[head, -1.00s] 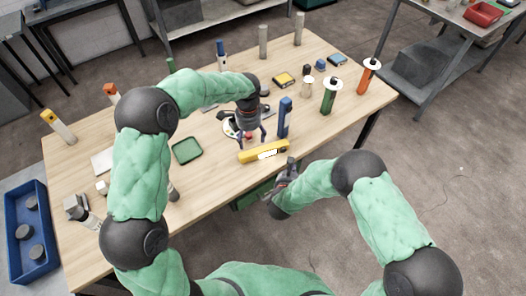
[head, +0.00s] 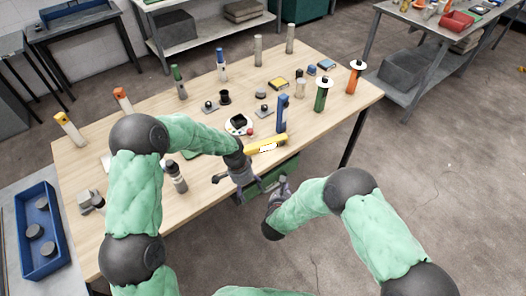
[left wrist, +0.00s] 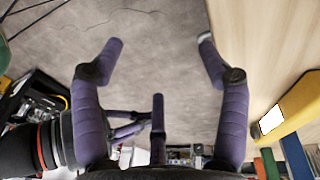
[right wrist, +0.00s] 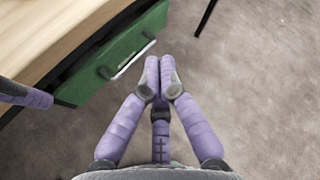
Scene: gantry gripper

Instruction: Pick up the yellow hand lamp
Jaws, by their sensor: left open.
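The yellow hand lamp (head: 272,144) lies on the wooden table near its front edge, with a pale panel on its side. Its yellow body also shows at the right edge of the left wrist view (left wrist: 303,102). My left gripper (head: 246,190) is at the table's front edge, nearer to me than the lamp and apart from it. In the left wrist view its fingers (left wrist: 160,43) are spread and empty, with floor and the table edge beyond. My right gripper (head: 283,184) is in front of the table; its fingertips (right wrist: 160,66) are together with nothing visible between them.
A blue upright block (head: 282,115) stands just behind the lamp. A round white dish (head: 229,124) with dark and red parts is behind it to the left. A green drawer (right wrist: 120,48) is under the table edge, close to my right gripper. Several bottles and tools stand further back.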

